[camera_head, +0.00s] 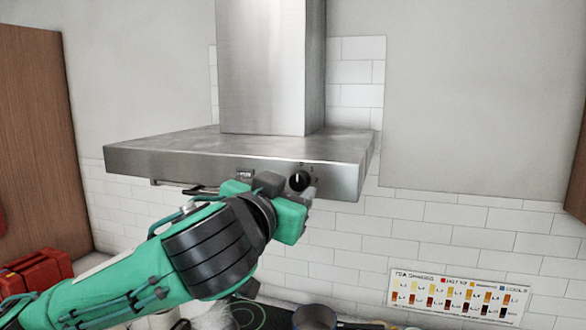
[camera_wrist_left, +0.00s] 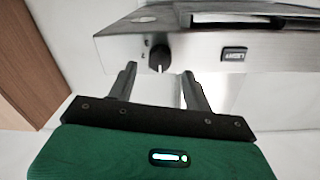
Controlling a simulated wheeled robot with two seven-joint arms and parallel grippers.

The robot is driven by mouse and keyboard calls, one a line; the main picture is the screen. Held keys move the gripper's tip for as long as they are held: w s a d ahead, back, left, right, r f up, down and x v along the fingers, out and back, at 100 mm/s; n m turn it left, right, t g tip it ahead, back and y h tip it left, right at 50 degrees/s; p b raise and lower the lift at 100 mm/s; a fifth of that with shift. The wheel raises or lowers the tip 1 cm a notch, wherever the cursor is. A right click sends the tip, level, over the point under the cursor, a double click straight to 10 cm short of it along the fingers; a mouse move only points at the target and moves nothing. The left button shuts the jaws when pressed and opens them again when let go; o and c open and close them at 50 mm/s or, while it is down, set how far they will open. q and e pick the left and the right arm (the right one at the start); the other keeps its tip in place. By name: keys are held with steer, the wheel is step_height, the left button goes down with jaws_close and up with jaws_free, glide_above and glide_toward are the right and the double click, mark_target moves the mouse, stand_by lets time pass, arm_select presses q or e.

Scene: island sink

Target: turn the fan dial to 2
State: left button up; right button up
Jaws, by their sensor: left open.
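The fan dial (camera_head: 299,181) is a round black knob on the front right of the steel range hood (camera_head: 200,163). Its white mark points roughly straight up in the head view; the small labels beside it are too small to read surely. My left gripper (camera_head: 287,188) is open just in front of the hood's front face, at the dial. In the left wrist view, the gripper (camera_wrist_left: 159,72) has its two fingers spread on either side of the dial (camera_wrist_left: 160,58), with no contact visible. My right gripper is in neither view.
A light switch (camera_wrist_left: 235,55) sits on the hood front near the dial. Below are a dark cooktop (camera_head: 250,315), a pot (camera_head: 315,317) and a chart (camera_head: 458,292) on the tiled wall. A red case (camera_head: 38,272) stands at the left. The space right of the hood is clear.

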mark_target(299, 181)
arm_select(q)
steer(key=shift+p+x, duration=0.45)
steer(key=shift+x, duration=0.95)
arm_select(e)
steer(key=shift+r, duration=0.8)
arm_select(q)
steer(key=c, duration=1)
